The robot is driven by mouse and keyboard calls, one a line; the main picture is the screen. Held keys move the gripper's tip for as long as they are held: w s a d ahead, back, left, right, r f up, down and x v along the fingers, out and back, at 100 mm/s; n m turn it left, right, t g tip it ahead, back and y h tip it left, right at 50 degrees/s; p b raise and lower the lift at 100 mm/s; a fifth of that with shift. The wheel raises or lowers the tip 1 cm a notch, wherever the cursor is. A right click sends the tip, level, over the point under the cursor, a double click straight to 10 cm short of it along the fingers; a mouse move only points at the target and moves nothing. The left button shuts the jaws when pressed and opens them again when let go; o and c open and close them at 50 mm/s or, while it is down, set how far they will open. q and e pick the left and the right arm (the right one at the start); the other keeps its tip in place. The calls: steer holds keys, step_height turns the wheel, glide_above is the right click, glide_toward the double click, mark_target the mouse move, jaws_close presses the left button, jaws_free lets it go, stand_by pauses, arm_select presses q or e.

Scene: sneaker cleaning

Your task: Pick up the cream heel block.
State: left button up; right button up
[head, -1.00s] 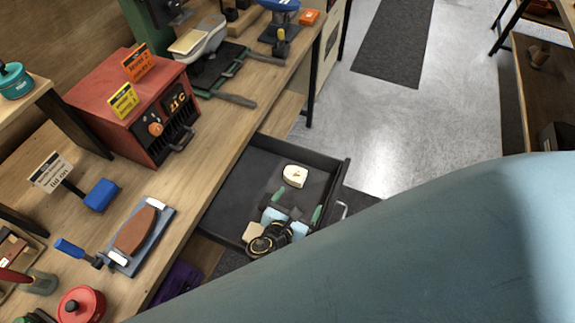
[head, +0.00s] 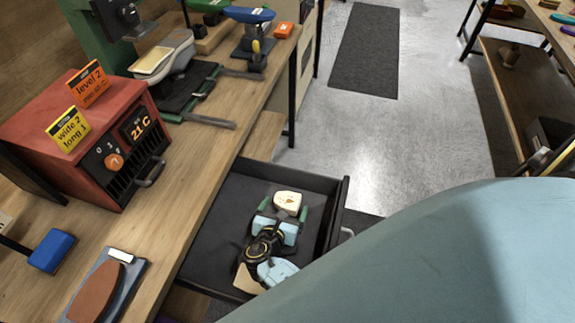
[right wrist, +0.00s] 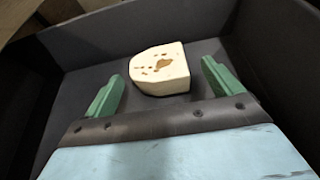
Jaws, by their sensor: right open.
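The cream heel block (head: 288,201) lies in the open dark drawer, with a flat straight side and a rounded side. In the right wrist view the heel block (right wrist: 160,70) shows small dark holes and a brown patch on top. My right gripper (head: 283,210) is inside the drawer, open, with its green fingers pointing at the block. In the right wrist view one finger of the right gripper (right wrist: 162,80) is on each side of the block's near part, with gaps between. The block is not held. My left gripper is not in view.
The drawer's dark walls (head: 336,215) surround the gripper closely. The wooden bench (head: 195,170) above holds a red heater box (head: 75,125) and a brown sole on a board (head: 97,292).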

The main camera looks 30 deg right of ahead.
mark_target(289, 198)
steer(key=shift+w+d+f, duration=0.15)
steer(key=shift+d, duration=0.05)
steer(key=b+x, duration=0.2)
steer(key=x, duration=0.2)
steer(key=shift+w+f+b, duration=0.2)
steer(key=shift+w+b, duration=0.05)
steer(key=shift+b, duration=0.05)
steer(key=shift+w+d, duration=0.2)
steer(key=shift+d, duration=0.15)
steer(key=c, duration=1.1)
steer(key=shift+r, duration=0.1)
